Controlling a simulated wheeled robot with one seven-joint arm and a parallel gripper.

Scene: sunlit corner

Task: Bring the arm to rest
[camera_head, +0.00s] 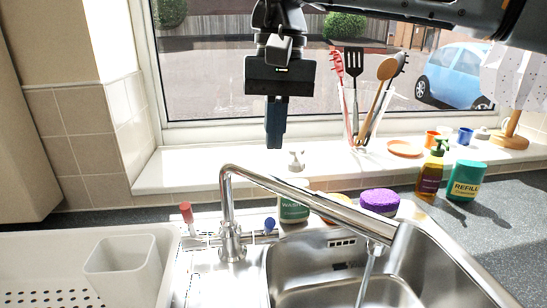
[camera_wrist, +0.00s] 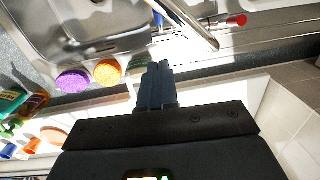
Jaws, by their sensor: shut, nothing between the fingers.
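My gripper (camera_head: 275,145) hangs from my arm, which reaches in from the top right. It points down in front of the window, above the sill and behind the tap. Its fingers are shut together with nothing between them. In the wrist view the closed fingers (camera_wrist: 155,72) point toward the sink side, with a green-labelled bottle (camera_wrist: 140,62) partly hidden behind them. The gripper appears apart from everything around it.
A chrome tap (camera_head: 229,215) arches over the steel sink (camera_head: 290,262), with water running. Utensils stand in a holder (camera_head: 353,130) on the sill (camera_head: 200,172). A purple sponge (camera_head: 380,201), soap bottle (camera_head: 431,175) and green refill bottle (camera_head: 467,181) stand right. A white container (camera_head: 125,270) stands left.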

